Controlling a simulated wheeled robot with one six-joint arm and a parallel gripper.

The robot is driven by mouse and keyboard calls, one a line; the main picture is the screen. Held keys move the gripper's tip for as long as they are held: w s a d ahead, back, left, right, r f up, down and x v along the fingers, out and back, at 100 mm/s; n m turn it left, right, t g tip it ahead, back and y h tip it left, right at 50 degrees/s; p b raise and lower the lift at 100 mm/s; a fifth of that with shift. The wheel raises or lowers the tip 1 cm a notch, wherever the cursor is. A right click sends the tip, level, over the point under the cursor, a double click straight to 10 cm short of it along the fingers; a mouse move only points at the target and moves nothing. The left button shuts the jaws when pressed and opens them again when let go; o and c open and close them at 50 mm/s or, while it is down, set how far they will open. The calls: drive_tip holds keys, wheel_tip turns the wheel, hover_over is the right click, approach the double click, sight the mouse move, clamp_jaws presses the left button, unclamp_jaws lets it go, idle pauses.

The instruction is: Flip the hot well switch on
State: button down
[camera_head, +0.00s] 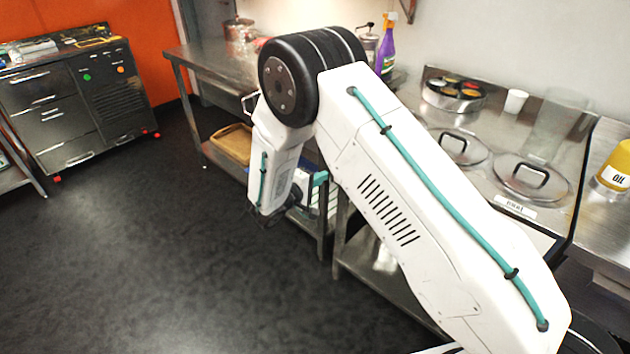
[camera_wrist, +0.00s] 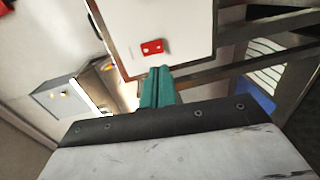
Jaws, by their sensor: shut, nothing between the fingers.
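A red switch (camera_wrist: 152,47) sits on a white panel (camera_wrist: 185,22) in the wrist view. Whether it is on or off I cannot tell. My gripper (camera_wrist: 159,72) has teal fingers that are shut together and empty. Its tips show just below the switch in the wrist view; I see no contact, and the gap is hard to judge. In the head view the gripper (camera_head: 320,178) is partly hidden beside my arm, near the front of the steel counter. The hot well (camera_head: 473,165) has round lidded pots; my arm hides much of its front and the switch.
A yellow oil container (camera_head: 617,168) stands at the right. A purple spray bottle (camera_head: 387,52), a white cup (camera_head: 515,101) and a round spice holder (camera_head: 454,94) stand at the back. A steel table (camera_head: 200,58) is behind my arm. The dark floor (camera_head: 150,260) at left is clear.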

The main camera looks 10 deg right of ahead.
drive_tip(key=x, duration=0.9)
drive_tip(key=shift+w+a, duration=0.1)
drive_tip(key=s+a+f, duration=0.2)
drive_tip(key=s+a, duration=0.6)
drive_tip(key=a, duration=0.3)
idle(0.3)
drive_tip(key=shift+s+d, duration=0.1)
idle(0.3)
